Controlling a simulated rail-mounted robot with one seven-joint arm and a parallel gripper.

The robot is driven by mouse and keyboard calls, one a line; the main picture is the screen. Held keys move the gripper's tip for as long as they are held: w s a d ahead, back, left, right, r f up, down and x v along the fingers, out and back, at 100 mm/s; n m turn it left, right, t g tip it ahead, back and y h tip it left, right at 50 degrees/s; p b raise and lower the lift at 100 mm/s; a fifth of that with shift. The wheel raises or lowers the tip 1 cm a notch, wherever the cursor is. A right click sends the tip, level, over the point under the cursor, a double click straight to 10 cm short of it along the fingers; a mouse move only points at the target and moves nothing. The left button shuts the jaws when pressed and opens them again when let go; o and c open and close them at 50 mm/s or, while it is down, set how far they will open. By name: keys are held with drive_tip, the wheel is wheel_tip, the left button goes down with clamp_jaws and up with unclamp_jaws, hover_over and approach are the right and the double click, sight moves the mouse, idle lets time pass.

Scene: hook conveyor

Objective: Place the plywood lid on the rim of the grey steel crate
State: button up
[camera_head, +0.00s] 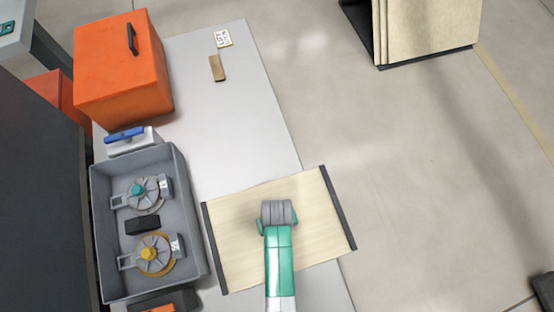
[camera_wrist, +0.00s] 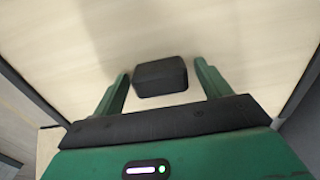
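The plywood lid (camera_head: 235,215) is a pale board with dark strips along two opposite ends, just right of the crate in the head view. It fills most of the wrist view (camera_wrist: 70,45). A black block-shaped handle (camera_wrist: 160,76) stands on it. My gripper (camera_wrist: 160,70) is open, with one green finger on each side of the handle and small gaps between. In the head view my wrist (camera_head: 278,212) hides the handle. The grey steel crate (camera_head: 197,240) is open-topped and holds two round metal parts, teal-hubbed (camera_head: 142,193) and yellow-hubbed (camera_head: 150,254), plus a black block (camera_head: 142,224).
An orange box (camera_head: 120,75) and a white block with a blue handle (camera_head: 128,138) stand behind the crate. A small brown piece (camera_head: 217,68) and a printed card (camera_head: 222,38) lie on the grey table (camera_head: 225,130). The lid reaches past the table's right edge in the picture.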

wheel_tip(320, 180, up, 12)
drive_tip(key=p, duration=0.1)
drive_tip(key=shift+r+p, duration=0.15)
drive_tip(key=shift+p, duration=0.25)
